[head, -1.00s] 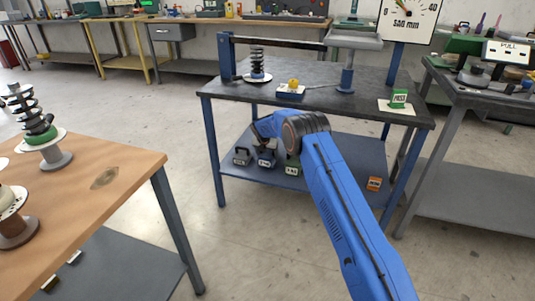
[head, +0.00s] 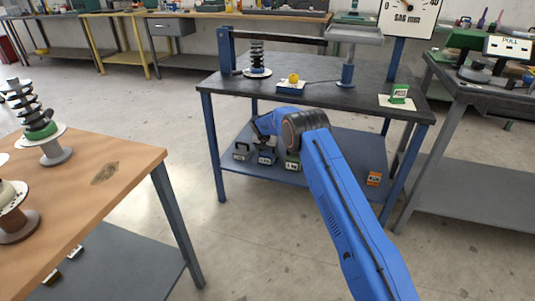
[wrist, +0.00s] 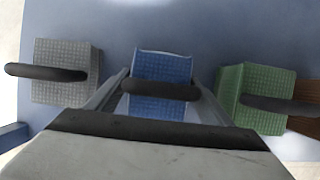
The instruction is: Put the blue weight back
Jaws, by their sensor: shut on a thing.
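The blue weight (wrist: 160,65) is a ribbed block with a dark handle in the middle of the wrist view. My gripper (wrist: 161,90) is shut on its handle, one finger at each side. In the head view the blue weight (head: 266,157) shows on the lower blue shelf (head: 335,170), below my bent arm. I cannot tell whether the weight's underside touches the shelf.
A grey weight (wrist: 65,70) stands to the left and a green weight (wrist: 258,95) to the right, both close by. An orange block (head: 374,179) lies on the shelf's right side. The dark tabletop (head: 330,97) is above. A wooden bench (head: 120,165) stands at left.

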